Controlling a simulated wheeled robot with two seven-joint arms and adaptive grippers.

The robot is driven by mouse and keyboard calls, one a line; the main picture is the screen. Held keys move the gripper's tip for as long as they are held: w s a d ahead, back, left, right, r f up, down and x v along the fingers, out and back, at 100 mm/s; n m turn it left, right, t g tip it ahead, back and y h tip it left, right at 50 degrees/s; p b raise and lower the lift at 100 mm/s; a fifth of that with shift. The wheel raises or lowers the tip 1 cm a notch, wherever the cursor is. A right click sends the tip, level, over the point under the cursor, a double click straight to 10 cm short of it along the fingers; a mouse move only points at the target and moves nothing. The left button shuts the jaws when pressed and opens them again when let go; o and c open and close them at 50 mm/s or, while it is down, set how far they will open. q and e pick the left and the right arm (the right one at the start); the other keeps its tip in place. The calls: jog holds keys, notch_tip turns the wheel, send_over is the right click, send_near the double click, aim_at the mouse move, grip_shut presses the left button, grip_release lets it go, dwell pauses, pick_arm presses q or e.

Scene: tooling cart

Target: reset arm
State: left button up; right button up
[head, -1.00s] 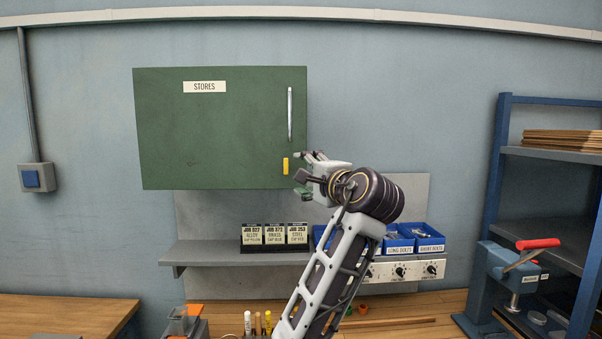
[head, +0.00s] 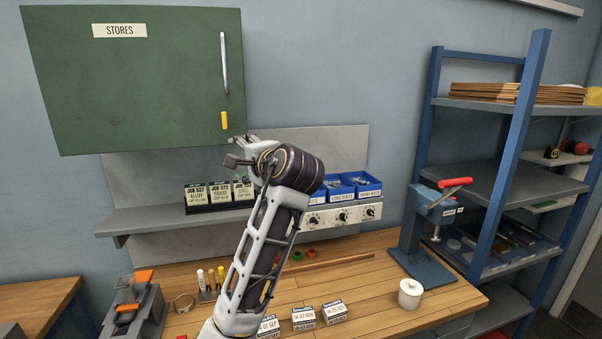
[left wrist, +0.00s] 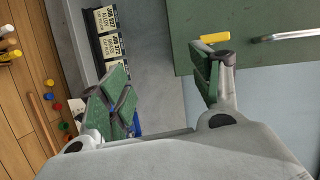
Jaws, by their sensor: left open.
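My left gripper (head: 240,150) is raised in front of the wall, just below the lower right corner of the green STORES cabinet (head: 130,80). In the left wrist view its two green-padded fingers (left wrist: 168,88) stand wide apart with nothing between them. The cabinet is closed, with a silver handle (head: 224,62) and a yellow tab (head: 224,120) near its right edge. The yellow tab also shows in the left wrist view (left wrist: 214,38), close to one finger; I cannot tell if they touch. My right gripper is not in view.
A shelf (head: 150,220) holds job card boxes (head: 219,194) and blue bolt bins (head: 360,187). The wooden bench (head: 375,295) below bears labelled small boxes (head: 318,315), a white jar (head: 410,293) and a blue press (head: 420,235). A blue rack (head: 480,170) stands at the right.

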pick_arm(q)
jog(key=s+a+f+n+g+h, duration=0.1)
jog(key=s+a+f+h, duration=0.1)
jog(key=f, duration=0.9)
jog(key=s+a+f+n+g+h, duration=0.1)
jog(key=s+a+f+g+h, duration=0.15)
jog(key=f, duration=0.85)
jog(key=s+a+f+n+g+h, duration=0.1)
jog(key=s+f, duration=0.2)
jog(key=f, duration=0.9)
jog(key=s+a+f+n+g+h, duration=0.1)
jog(key=s+f+n+g+h, duration=0.15)
jog(key=s+f, duration=0.85)
jog(key=s+a+f+n+g+h, duration=0.1)
jog(key=s+f+n+g+h, duration=0.15)
jog(key=s+f, duration=0.85)
jog(key=s+f+g, duration=0.1)
jog(key=s+f, duration=0.2)
jog(key=f, duration=1.1)
jog(key=s+f, duration=0.3)
jog(key=f, duration=1.2)
jog(key=s+a+f+g, duration=0.1)
jog(key=s+a+f, duration=0.1)
jog(key=s+f, duration=0.8)
jog(key=s+a+f+b, duration=0.1)
jog(key=s+a+f, duration=0.1)
jog(key=s+f, duration=0.9)
jog(key=shift+s+a+f+g+y, duration=0.2)
jog(key=shift+s+g+y, duration=0.2)
jog(key=shift+s, duration=0.6)
